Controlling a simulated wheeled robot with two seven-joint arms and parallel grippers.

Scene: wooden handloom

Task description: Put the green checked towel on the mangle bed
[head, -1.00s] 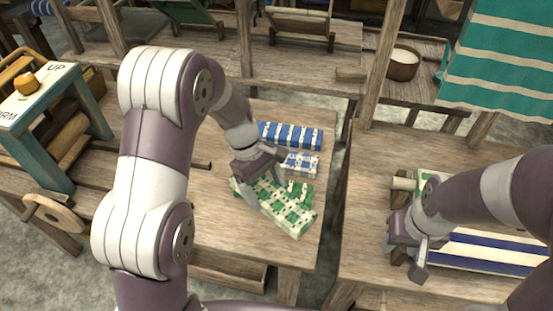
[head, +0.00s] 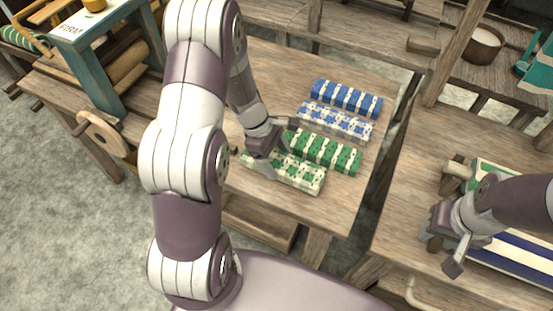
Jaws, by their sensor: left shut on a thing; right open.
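The green checked towel (head: 300,177) is a folded, green-and-white bundle at the front of the table's towel row. My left gripper (head: 262,168) is shut on its left end, and the wrist hides part of that end. I cannot tell whether the towel is clear of the tabletop. The mangle (head: 90,75), a teal frame with wooden rollers and a "FIRM" label, stands at the upper left. My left arm hides part of the area beside it, and I cannot make out the bed clearly. My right gripper (head: 443,252) is open at the right table.
Behind the held towel lie a green striped towel (head: 330,152), a blue checked towel (head: 335,121) and a blue striped towel (head: 346,98). A wooden wheel (head: 102,133) juts out below the mangle. Blue-and-white striped cloth (head: 515,252) lies near my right gripper.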

